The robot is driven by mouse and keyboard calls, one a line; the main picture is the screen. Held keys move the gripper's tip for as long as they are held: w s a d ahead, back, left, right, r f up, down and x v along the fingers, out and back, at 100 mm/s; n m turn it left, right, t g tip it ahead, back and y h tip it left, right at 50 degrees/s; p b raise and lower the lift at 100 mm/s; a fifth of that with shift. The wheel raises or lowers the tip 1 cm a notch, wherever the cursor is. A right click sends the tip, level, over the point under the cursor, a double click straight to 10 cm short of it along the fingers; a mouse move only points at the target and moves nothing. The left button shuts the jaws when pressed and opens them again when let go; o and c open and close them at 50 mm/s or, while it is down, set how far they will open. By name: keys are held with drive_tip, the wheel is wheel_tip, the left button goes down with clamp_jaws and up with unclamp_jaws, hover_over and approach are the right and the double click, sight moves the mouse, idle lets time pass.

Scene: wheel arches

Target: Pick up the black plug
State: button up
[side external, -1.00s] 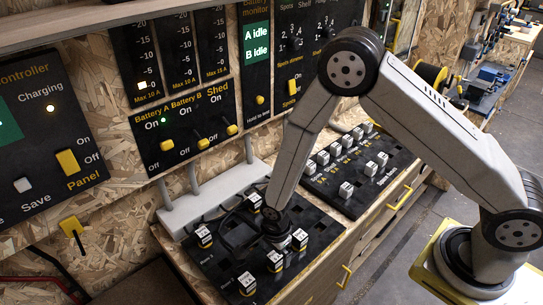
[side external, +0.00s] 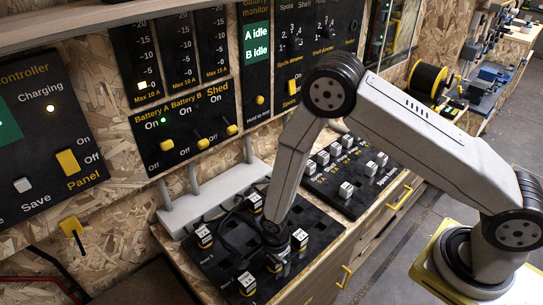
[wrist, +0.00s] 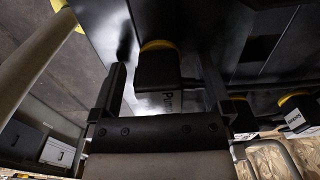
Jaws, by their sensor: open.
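In the wrist view a black plug (wrist: 157,70) with a yellow collar and partly visible pale lettering sits between the two fingers of my gripper (wrist: 163,66). Gaps show on both sides of it, so the fingers are apart and not touching it. In the side view my gripper (side external: 281,257) is low over the front black panel (side external: 215,262). It hides most of the plug there.
Other plugs with white labelled faces stand around, at the front (side external: 246,283), left (side external: 204,237), back (side external: 255,201) and right (side external: 300,238). Cables run behind them near a pale rail (side external: 215,192). A second panel with several white-topped pieces lies to the right.

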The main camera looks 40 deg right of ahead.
clamp_jaws()
drive_tip(key=shift+r, duration=0.1)
drive_tip(key=shift+r, duration=0.95)
drive_tip(key=s+d+r, duration=0.4)
drive_tip(key=s+r, duration=0.7)
drive_tip(key=s, duration=0.2)
drive_tip(key=shift+s, duration=0.2)
